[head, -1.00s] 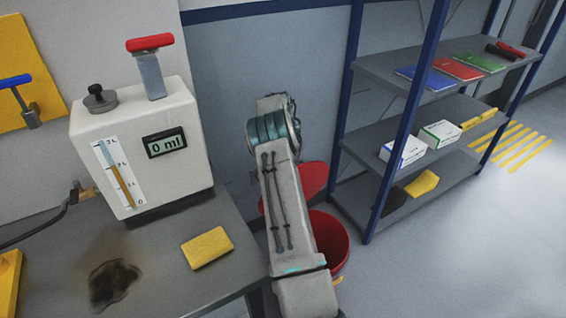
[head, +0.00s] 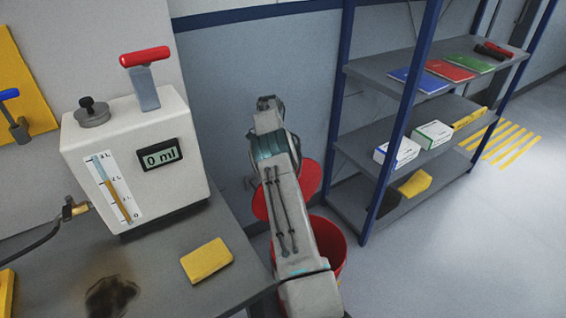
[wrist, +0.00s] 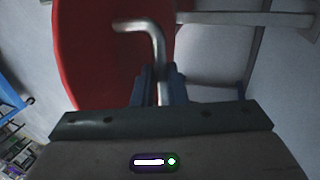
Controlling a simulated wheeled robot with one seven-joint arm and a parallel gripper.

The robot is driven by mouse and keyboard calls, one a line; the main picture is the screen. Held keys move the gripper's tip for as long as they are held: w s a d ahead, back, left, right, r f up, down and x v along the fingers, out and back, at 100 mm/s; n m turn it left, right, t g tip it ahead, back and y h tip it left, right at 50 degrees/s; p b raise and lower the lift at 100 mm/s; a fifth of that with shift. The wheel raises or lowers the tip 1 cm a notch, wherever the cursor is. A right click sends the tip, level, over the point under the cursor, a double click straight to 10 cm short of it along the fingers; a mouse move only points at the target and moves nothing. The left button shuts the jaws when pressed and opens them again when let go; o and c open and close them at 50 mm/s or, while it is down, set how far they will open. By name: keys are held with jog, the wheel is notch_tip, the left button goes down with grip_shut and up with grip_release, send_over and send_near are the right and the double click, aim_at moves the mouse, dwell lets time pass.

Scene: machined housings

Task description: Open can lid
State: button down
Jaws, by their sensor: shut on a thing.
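The can (head: 333,250) is a red round bin on the floor between the bench and the shelf, partly hidden behind my arm. Its red lid (head: 311,180) stands tilted up above the rim, and part of the can's opening shows. In the wrist view the lid (wrist: 90,55) fills the left side, with a bent metal handle (wrist: 152,38) in front of it. My gripper (wrist: 160,80) is shut on the straight part of this handle, its blue fingers on either side. In the head view my gripper is hidden behind my arm.
The grey bench (head: 190,290) at left bears a white dispenser (head: 125,190) reading 0 ml, a yellow sponge (head: 206,261) and a dark stain. A blue-framed shelf (head: 390,70) with folders and boxes stands right of the can. The floor at right is clear.

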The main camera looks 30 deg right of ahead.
jog(key=c, duration=1.5)
grip_release()
jog(key=shift+a+f, duration=0.35)
jog(key=shift+f, duration=0.2)
jog(key=shift+o, duration=0.2)
jog(key=shift+d+r, duration=0.25)
jog(key=shift+r, duration=0.25)
jog(key=r, duration=0.4)
jog(key=shift+s, duration=0.2)
jog(key=s+d+r+b, duration=0.1)
jog(key=s+d+r, duration=0.5)
jog(key=s, duration=0.2)
jog(key=shift+s+d+r, duration=0.2)
jog(key=shift+s+d, duration=0.2)
jog(key=shift+r, duration=0.1)
